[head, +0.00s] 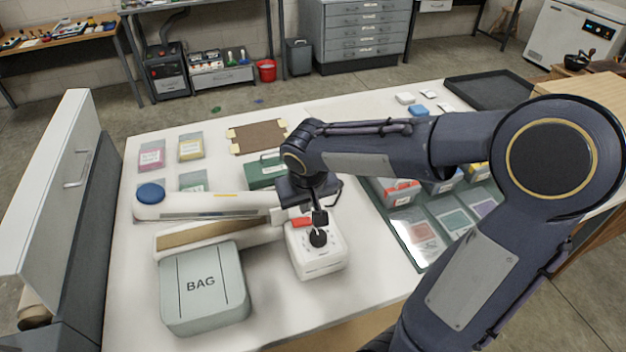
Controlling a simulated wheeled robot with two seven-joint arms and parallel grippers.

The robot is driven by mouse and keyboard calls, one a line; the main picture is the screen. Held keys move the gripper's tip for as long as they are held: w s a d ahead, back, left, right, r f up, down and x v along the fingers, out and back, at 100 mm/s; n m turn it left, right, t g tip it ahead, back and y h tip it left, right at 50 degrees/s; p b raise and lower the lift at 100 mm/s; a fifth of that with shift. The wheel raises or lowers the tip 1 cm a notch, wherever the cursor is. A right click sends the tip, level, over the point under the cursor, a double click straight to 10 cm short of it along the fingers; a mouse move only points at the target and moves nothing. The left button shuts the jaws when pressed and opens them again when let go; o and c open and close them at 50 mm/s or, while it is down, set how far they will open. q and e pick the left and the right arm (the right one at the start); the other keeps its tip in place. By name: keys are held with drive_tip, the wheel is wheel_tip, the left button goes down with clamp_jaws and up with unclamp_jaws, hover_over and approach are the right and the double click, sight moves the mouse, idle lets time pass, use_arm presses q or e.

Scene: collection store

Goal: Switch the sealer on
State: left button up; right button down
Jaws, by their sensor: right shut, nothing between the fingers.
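The sealer is a white machine with a long white arm ending in a blue pad (150,193) on the left. Its control box (318,262) stands at the right end of that arm, with a black dial (318,238) on top and a red part (301,222) towards the back. My right gripper (319,218) points down over the control box, shut and empty. Its fingertips are just above or at the dial; I cannot tell if they touch. The gripper hides part of the box's back. My left gripper is out of view.
A grey box marked BAG (203,287) stands in front of the sealer. A green box (265,173) and a brown mat (257,137) lie behind it. A divided tray (421,262) is to the right, partly under my right arm. A grey cabinet (62,200) borders the left.

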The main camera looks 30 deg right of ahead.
drive_tip(key=d+b+v, duration=0.1)
drive_tip(key=v, duration=1)
drive_tip(key=shift+s+d, duration=0.2)
drive_tip(key=shift+d, duration=0.15)
